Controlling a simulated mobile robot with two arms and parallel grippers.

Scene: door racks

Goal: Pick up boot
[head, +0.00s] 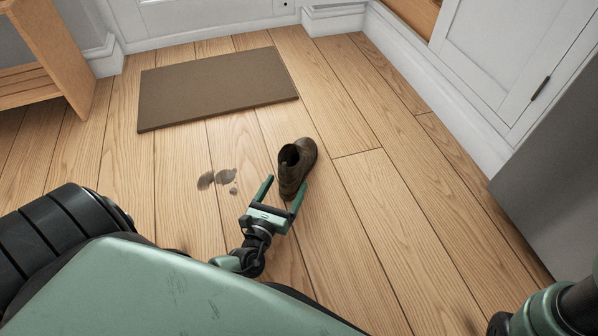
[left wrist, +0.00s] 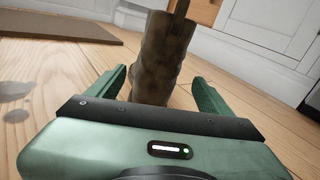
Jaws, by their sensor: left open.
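A dark brown boot (head: 299,165) stands on the wooden floor in the head view, its opening toward the upper left. My left gripper (head: 283,188) is open at the near end of the boot, with the right finger close to the boot's side. In the left wrist view the boot (left wrist: 161,57) rises ahead between the two spread fingers of the gripper (left wrist: 160,88). I cannot tell whether either finger touches it. The right gripper is not in view; only part of my right arm shows at the lower right.
A brown doormat (head: 215,88) lies beyond the boot. Dark wet-looking spots (head: 217,179) mark the floor left of it. A wooden bench or rack (head: 45,60) stands at the upper left. White cabinet doors (head: 510,60) and a grey panel (head: 560,190) line the right. The floor right of the boot is clear.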

